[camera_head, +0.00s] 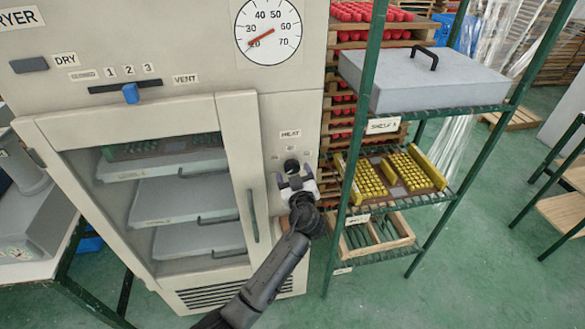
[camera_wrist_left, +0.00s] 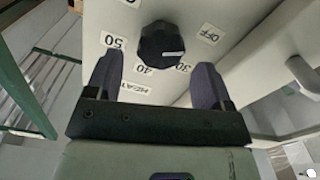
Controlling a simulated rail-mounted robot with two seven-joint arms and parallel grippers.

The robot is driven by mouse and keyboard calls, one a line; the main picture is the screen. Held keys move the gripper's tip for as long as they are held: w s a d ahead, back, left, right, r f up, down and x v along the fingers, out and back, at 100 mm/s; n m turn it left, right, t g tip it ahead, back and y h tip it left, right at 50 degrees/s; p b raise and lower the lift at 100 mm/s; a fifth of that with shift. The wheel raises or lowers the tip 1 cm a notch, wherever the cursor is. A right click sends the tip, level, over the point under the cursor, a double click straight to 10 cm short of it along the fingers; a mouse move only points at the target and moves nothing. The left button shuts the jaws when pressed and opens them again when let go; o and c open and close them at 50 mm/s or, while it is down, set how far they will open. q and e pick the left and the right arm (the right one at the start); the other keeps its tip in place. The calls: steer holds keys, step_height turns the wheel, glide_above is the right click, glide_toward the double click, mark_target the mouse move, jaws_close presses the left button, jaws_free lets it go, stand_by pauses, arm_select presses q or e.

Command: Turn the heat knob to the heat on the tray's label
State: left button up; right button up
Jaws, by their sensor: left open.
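The heat knob (camera_head: 291,166) is a dark, faceted knob on the dryer's right front panel, under the HEAT label (camera_head: 290,134). In the left wrist view the knob (camera_wrist_left: 160,43) has a white mark on its lower right side, roughly toward the 30 label (camera_wrist_left: 183,67); the exact setting is unclear. Labels OFF, 30, 40 and 50 surround it. My left gripper (camera_head: 295,177) is open in front of the knob, with its fingers (camera_wrist_left: 157,70) to either side below it; contact cannot be told. Trays (camera_head: 192,200) sit inside the dryer; their label text is unreadable. My right gripper is out of view.
The dryer door (camera_head: 238,150) with its vertical handle is left of the knob. A round temperature dial (camera_head: 268,30) is above, its needle near 20. A green shelf rack (camera_head: 358,140) with yellow items and a grey lidded tray (camera_head: 425,78) stands close on the right.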

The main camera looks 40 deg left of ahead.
mark_target(292, 167)
arm_select(q)
steer(key=shift+x, duration=1.35)
steer(key=c, duration=0.9)
